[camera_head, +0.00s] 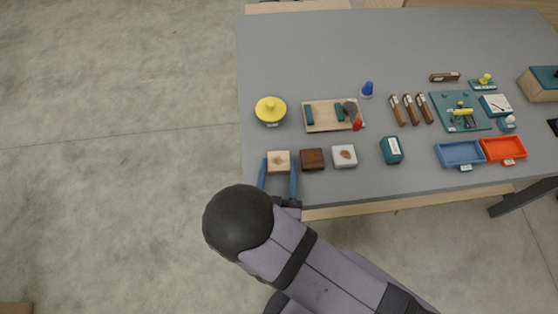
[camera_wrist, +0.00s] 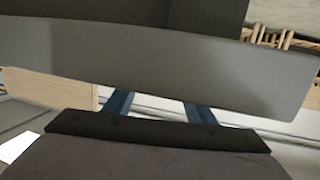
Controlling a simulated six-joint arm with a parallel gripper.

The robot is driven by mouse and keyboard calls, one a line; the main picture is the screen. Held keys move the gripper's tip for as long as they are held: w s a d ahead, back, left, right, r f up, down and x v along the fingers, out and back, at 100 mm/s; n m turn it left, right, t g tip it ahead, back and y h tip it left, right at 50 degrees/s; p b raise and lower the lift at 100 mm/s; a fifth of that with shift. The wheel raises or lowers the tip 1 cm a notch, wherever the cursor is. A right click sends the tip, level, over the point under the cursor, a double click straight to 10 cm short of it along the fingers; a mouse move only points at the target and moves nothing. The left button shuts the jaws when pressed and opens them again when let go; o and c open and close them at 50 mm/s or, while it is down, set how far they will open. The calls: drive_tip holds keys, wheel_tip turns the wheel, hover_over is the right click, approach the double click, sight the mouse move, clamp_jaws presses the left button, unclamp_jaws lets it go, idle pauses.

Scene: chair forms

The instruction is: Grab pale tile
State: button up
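A pale, light-wood tile (camera_head: 278,161) with a small tan mark on top lies near the table's front edge in the head view. My gripper (camera_head: 279,166) is open, with one blue finger at the tile's left and one at its right. The fingers look very close to its sides; I cannot tell whether they touch. A whitish tile (camera_head: 344,156) with a brown mark lies further right. The wrist view shows both blue fingers of my gripper (camera_wrist: 158,108) spread apart, but no tile.
A dark brown tile (camera_head: 312,159) lies just right of my right finger. A teal box (camera_head: 391,150), a blue tray (camera_head: 460,153) and a red tray (camera_head: 503,149) are further right. The grey tabletop's (camera_head: 330,50) back left is clear.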

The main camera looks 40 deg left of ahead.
sight(278, 171)
drive_tip(key=c, duration=0.3)
drive_tip(key=shift+c, duration=0.2)
drive_tip(key=shift+r, duration=0.15)
wheel_tip(278, 171, up, 10)
idle(0.6)
